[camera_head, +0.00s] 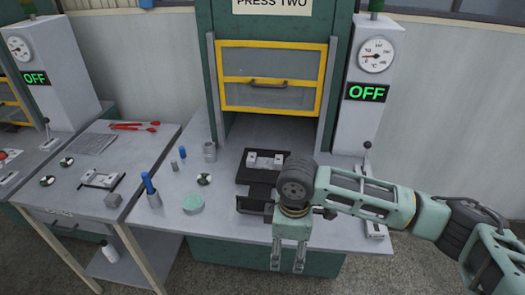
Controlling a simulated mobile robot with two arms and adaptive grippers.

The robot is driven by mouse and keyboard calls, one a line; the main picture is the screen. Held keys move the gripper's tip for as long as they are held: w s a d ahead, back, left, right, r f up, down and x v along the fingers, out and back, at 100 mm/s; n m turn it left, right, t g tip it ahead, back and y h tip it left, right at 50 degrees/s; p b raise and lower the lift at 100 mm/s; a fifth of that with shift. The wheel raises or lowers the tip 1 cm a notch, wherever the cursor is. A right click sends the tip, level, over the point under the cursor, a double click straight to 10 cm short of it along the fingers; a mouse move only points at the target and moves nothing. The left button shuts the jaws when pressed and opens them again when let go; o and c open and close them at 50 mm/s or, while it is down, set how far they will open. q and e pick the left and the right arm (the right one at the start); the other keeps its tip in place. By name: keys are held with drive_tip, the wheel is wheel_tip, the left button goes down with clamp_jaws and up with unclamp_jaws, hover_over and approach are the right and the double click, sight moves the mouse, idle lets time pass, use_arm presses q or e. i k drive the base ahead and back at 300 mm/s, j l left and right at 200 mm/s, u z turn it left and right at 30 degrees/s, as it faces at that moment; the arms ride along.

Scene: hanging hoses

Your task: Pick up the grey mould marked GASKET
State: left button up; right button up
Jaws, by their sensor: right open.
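No GASKET marking is legible, so I cannot tell which piece is the named mould. A light grey block with dark parts (103,179) lies on the left table. Another light grey block (265,160) sits on a black plate in front of the press, partly behind my right arm. My right gripper (287,262) hangs at the front edge of the press table, fingers down, apart and empty. It is in front of the black plate and far to the right of the left table's block. My left gripper is not in view.
Gauge columns reading OFF stand right (368,92) and far left (35,77). Red-handled pliers (135,126) lie on the left table.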

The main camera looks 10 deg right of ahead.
sight(254, 162)
drive_tip(key=i, duration=1.5)
